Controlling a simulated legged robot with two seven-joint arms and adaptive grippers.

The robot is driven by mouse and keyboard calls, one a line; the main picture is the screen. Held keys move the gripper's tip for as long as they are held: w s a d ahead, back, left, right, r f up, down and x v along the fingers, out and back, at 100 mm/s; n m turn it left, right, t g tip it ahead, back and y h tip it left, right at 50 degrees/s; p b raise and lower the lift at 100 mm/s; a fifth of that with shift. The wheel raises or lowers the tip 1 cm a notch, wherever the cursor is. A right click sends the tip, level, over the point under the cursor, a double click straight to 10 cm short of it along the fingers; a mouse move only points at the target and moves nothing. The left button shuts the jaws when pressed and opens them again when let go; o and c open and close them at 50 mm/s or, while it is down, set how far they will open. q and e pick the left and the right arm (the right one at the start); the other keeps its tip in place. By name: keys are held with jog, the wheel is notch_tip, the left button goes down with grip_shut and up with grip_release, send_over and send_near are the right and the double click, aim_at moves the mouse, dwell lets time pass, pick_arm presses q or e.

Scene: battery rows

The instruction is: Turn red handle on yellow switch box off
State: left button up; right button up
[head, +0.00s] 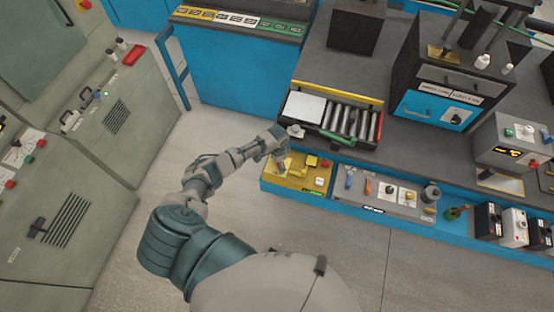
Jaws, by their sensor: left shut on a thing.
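The yellow switch box (306,183) sits low at the front of the workbench, at its left end, with small yellow and red parts on its top. My left gripper (282,161) reaches over the back left of this box, pointing down. It is shut on a small part there, which appears to be the red handle. The fingers hide that part, so its angle cannot be told. My right gripper is not in view.
Just behind my left gripper is an open drawer (340,140) with metal cylinders and a pale block. A grey panel (375,190) with small switches adjoins the yellow box. Grey cabinets (65,215) stand at left. The floor (345,250) in front is clear.

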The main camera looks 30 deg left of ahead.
pick_arm(q)
jog(key=n, duration=0.1)
jog(key=n+p, duration=0.1)
jog(key=n, duration=0.1)
jog(key=shift+w+d+r+p, duration=0.15)
jog(key=shift+w+r+p, duration=0.15)
jog(key=shift+r+p, duration=0.1)
jog(key=shift+n, duration=0.8)
jog(key=n, duration=0.5)
jog(key=shift+w+p, duration=0.2)
jog(key=shift+p, duration=0.1)
jog(key=shift+n, duration=0.3)
jog(key=o, duration=0.9)
jog(key=shift+o, duration=0.8)
jog(key=shift+f, duration=0.1)
jog(key=shift+s+f, duration=0.1)
jog(key=shift+f, duration=0.05)
